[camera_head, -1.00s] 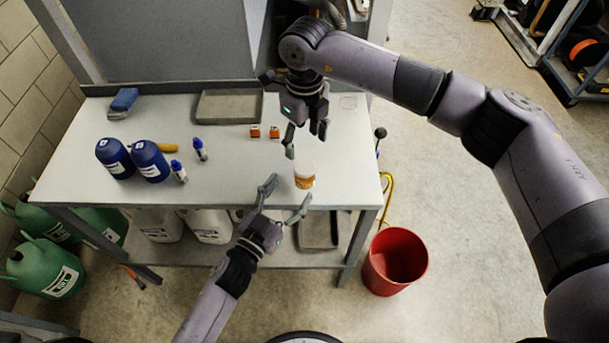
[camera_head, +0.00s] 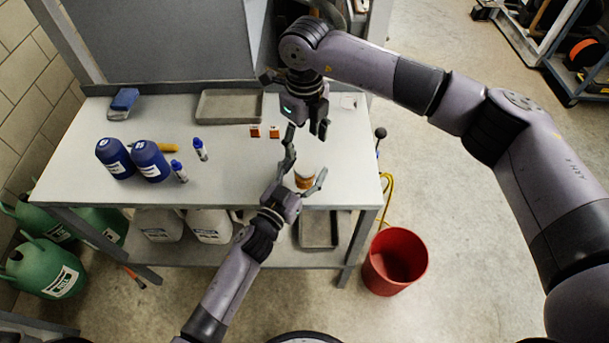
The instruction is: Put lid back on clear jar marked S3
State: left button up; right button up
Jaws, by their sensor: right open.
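A small jar (camera_head: 305,178) with a pale top and an orange lower part stands upright near the front right of the grey table. Its mark is too small to read, and I cannot tell whether its top is bare. My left gripper (camera_head: 305,169) is open, with one finger on each side of the jar; contact is not clear. My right gripper (camera_head: 306,133) is open, pointing down above the table just behind the jar, and I see nothing in it. No separate lid can be made out; a faint round pale patch (camera_head: 349,102) lies at the back right.
Two blue bottles (camera_head: 150,160), two small blue-capped vials (camera_head: 200,150) and a grey tray (camera_head: 229,105) are on the table's left and back. Two orange boxes (camera_head: 274,132) stand left of my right gripper. A red bucket (camera_head: 396,261) is on the floor at right.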

pick_arm(q)
grip_shut()
dwell(0.6)
